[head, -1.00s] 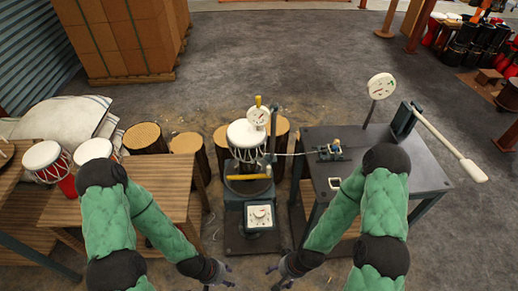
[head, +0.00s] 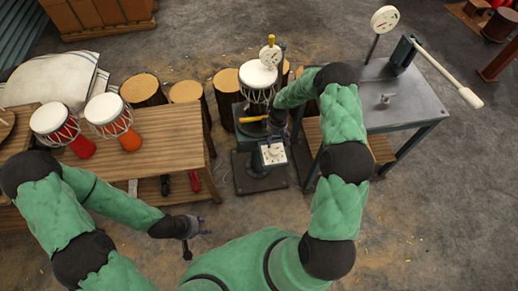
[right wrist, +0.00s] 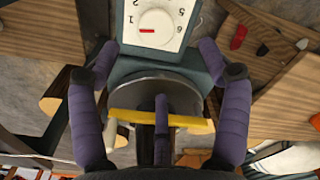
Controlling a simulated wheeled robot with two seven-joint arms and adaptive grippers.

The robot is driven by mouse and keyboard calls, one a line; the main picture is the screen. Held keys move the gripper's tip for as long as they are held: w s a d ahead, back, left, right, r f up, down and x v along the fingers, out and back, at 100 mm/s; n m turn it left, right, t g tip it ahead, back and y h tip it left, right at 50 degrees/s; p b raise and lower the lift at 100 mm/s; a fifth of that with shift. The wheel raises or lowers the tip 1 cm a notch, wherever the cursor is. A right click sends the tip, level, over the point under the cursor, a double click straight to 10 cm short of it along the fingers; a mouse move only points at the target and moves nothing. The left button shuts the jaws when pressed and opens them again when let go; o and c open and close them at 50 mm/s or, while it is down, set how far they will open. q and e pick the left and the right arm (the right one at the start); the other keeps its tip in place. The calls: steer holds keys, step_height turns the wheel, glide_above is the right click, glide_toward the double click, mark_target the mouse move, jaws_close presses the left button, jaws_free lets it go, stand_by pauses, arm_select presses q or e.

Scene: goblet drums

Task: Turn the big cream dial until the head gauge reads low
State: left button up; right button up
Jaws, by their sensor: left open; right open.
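The big cream dial (right wrist: 154,24) is round with a red mark, on a white numbered plate on the front of a dark green stand. The plate also shows in the head view (head: 271,154). A small round white gauge (head: 270,56) stands beside the white-headed drum (head: 257,77) on the stand; its needle is too small to read. My right gripper (right wrist: 157,50) is open and empty, its fingers spread either side of the stand's front, by the dial plate; contact cannot be told. My left gripper (head: 192,233) is open and empty, low in front of the wooden bench.
A yellow bar (head: 253,119) crosses the stand below the drum. The grey table (head: 405,100) at right bears a long-handled lever (head: 450,75) and a larger round gauge (head: 385,19). The wooden bench (head: 165,140) at left holds two drums. The floor in front is clear.

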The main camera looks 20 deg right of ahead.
mark_target(274, 149)
steer(key=f+b, duration=0.1)
steer(key=f, duration=0.9)
steer(key=shift+w+d+f+b, duration=0.2)
steer(key=shift+f+b, duration=0.15)
steer(key=c, duration=1.2)
